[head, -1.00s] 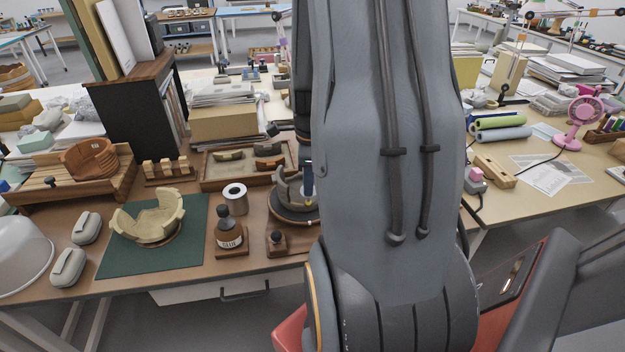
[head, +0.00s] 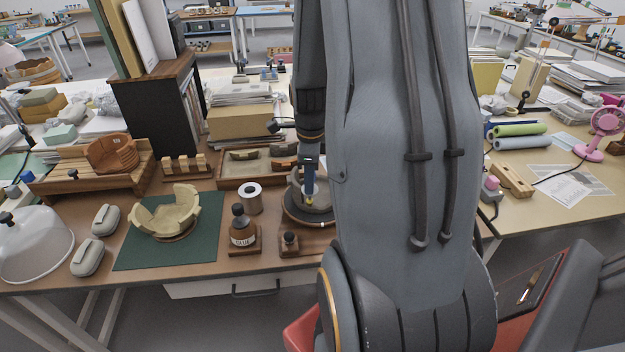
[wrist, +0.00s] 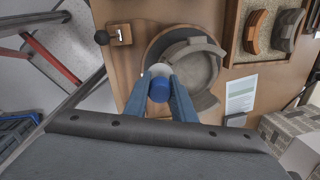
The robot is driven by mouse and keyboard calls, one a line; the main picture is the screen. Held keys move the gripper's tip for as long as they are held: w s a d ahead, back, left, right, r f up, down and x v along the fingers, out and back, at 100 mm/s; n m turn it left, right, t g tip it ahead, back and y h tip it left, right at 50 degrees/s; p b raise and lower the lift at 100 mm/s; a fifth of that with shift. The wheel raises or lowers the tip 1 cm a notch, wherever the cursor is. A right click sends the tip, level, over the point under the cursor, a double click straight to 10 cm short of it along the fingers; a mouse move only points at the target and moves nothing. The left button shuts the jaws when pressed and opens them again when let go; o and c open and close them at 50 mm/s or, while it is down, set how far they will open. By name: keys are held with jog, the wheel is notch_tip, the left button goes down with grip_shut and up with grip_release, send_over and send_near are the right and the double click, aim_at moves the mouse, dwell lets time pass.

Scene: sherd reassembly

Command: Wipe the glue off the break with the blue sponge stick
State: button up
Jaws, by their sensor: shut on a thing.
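My gripper (wrist: 160,92) is shut on the blue sponge stick (wrist: 159,89), whose round blue end shows between the fingers in the wrist view. In the head view my gripper (head: 309,182) points down at the grey pot (head: 325,197), with a small yellowish tip below the fingers. The pot is a partial, curved wall on a dark turntable (head: 294,217). In the wrist view the pot (wrist: 203,68) lies just right of and behind the fingers. The lower end of the stick is hidden there, and I cannot tell whether it touches the break. No glue can be made out.
A cream broken bowl (head: 166,216) sits on a green mat (head: 205,245). A tray of sherds (head: 232,181) lies behind.

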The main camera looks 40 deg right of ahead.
notch_tip(320, 180, up, 8)
jog(key=s+p, duration=0.1)
jog(key=p, duration=0.5)
jog(key=shift+s+a+f, duration=0.15)
jog(key=shift+s+a, duration=0.1)
jog(key=shift+a, duration=0.2)
dwell(0.4)
dwell(0.7)
jog(key=shift+s, duration=0.1)
